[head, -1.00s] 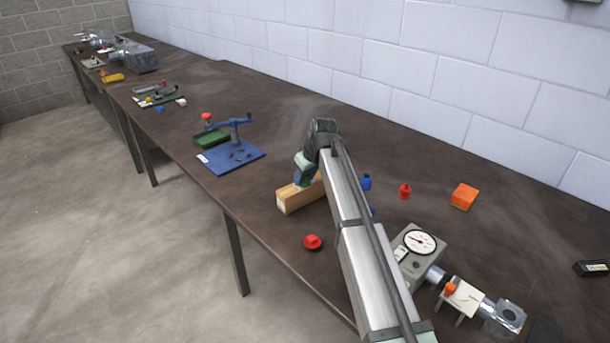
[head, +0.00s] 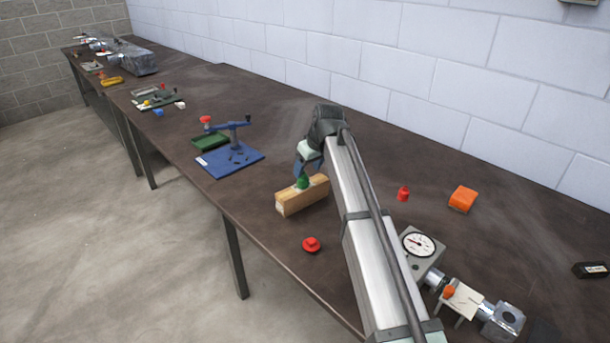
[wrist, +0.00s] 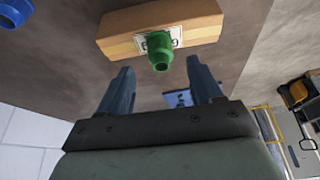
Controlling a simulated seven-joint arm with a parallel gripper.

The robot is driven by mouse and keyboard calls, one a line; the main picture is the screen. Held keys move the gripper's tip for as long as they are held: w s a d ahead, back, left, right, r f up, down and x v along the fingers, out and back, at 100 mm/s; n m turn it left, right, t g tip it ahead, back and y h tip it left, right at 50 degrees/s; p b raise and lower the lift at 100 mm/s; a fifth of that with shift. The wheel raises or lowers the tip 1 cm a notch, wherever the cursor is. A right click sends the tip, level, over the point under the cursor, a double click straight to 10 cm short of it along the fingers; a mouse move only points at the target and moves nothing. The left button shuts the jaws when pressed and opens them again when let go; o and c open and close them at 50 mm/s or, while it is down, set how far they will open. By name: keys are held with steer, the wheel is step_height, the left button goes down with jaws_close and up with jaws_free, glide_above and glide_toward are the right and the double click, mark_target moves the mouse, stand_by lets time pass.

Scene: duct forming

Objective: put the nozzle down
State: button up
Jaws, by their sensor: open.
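The green nozzle (head: 302,182) sits on top of a wooden block (head: 290,201) on the bench. In the wrist view the nozzle (wrist: 160,52) stands on a white label with dark print on the block (wrist: 200,24), which its body partly covers. My gripper (head: 306,168) is just above the nozzle in the head view. In the wrist view my gripper (wrist: 160,68) is open, its two dark blue fingers well apart, with the nozzle showing beyond the gap between them. The fingers look clear of the nozzle.
A red knobbed piece (head: 311,244) lies in front of the block. A red piece (head: 403,194) and an orange block (head: 463,198) lie to the right. A gauge unit (head: 420,246) stands near my arm. A blue plate with a fixture (head: 229,160) is to the left.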

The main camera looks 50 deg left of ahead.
steer(key=v, duration=0.6)
steer(key=shift+o, duration=0.3)
steer(key=shift+r, duration=0.15)
